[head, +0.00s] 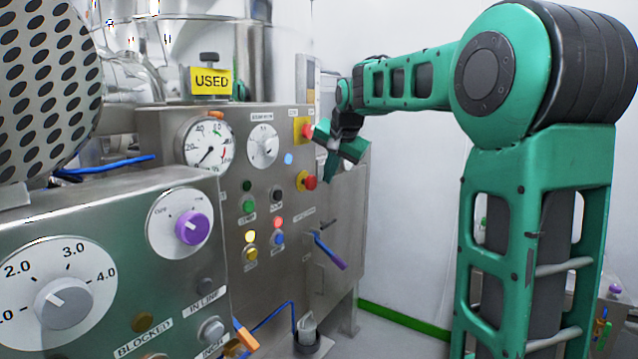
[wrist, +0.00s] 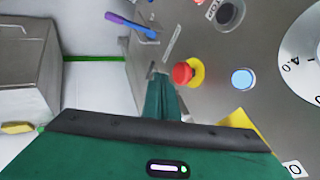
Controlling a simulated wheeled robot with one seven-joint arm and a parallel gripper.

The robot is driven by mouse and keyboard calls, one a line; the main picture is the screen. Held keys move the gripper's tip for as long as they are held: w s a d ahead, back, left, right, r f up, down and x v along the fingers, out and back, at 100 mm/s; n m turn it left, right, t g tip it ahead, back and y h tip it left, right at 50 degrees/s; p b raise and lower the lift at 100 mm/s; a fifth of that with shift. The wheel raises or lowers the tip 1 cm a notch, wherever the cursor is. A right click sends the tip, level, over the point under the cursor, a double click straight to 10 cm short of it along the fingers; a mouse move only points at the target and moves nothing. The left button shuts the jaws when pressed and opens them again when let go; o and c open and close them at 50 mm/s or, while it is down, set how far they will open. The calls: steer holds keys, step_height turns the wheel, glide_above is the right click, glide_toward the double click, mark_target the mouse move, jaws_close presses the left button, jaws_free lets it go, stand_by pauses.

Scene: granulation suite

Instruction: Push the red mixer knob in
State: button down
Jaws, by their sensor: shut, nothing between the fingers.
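Two red knobs show on the upright steel panel; I cannot read which is the mixer's. The upper red knob (head: 308,131) sits on a yellow plate. The lower red knob (head: 310,182), also on yellow, shows clearly in the wrist view (wrist: 181,73), mushroom-shaped and standing out from the panel. My gripper (head: 329,177) is shut and empty, close to the lower knob on its right in the head view. In the wrist view its green fingers (wrist: 161,82) are just left of that knob, seemingly apart from it. My gripper's body hides most of the upper yellow plate (wrist: 238,118).
The panel also carries a blue light (head: 289,158), coloured buttons, gauges and a purple-handled lever (head: 330,252) below the knobs. A nearer console (head: 120,260) with dials stands at the left. Free floor and white wall lie right of the panel.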

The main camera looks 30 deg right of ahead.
steer(key=d+v, duration=0.1)
steer(key=v, duration=0.6)
steer(key=shift+s+a+r, duration=0.15)
steer(key=shift+s+a, duration=0.1)
steer(key=shift+s, duration=0.1)
steer(key=s+a+f+n+g, duration=0.1)
steer(key=s+f+g, duration=0.1)
steer(key=s+f, duration=0.8)
steer(key=s+a+f+n+g+y, duration=0.1)
steer(key=s+f+n+g, duration=0.1)
steer(key=s+f, duration=0.7)
steer(key=s+a+f+n+g, duration=0.1)
steer(key=s+f+n+g, duration=0.1)
steer(key=s+f, duration=0.8)
steer(key=s+g, duration=0.1)
steer(key=s, duration=0.8)
steer(key=shift+a+f+y, duration=0.3)
steer(key=shift+y, duration=0.1)
steer(key=shift+w+f, duration=0.2)
steer(key=shift+w, duration=0.45)
